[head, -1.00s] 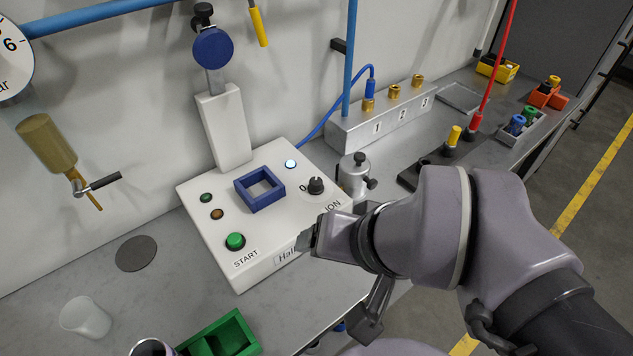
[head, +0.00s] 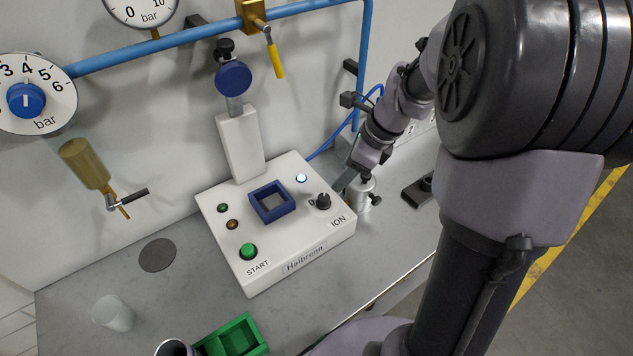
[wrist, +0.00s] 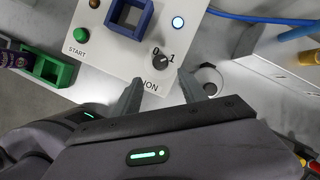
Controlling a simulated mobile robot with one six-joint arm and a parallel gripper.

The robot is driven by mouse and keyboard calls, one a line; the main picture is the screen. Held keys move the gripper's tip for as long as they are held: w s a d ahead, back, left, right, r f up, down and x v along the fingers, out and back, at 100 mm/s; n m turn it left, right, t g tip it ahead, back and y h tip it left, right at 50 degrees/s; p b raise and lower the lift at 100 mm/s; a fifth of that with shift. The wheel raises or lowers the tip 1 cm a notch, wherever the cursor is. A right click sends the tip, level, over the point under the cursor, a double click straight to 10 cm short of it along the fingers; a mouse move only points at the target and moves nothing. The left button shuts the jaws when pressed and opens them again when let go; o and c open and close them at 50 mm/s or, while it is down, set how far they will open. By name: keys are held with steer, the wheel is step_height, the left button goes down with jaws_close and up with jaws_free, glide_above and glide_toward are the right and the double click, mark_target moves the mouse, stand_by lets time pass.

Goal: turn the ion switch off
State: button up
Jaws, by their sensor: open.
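The ion switch is a black rotary knob (head: 323,202) near the right corner of the white printer panel (head: 290,244), above the word ION. In the wrist view the knob (wrist: 162,61) sits between the marks 0 and 1; its exact pointing is too small to tell. A round light (head: 301,178) behind it glows pale blue-white. My gripper (head: 348,176) is just right of the knob in the head view. In the wrist view my gripper (wrist: 160,78) is open and empty, its fingertips either side of the knob's line, apparently not gripping it.
A metal cylinder (head: 362,192) stands close to the right of the panel, near my gripper. A blue square frame (head: 272,204) and a green START button (head: 248,251) are on the panel. A green tray (head: 238,343) and clear cup (head: 113,314) stand in front.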

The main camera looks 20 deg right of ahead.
mark_target(324, 197)
steer(key=b+x, duration=0.3)
steer(key=x, duration=0.8)
jaws_close()
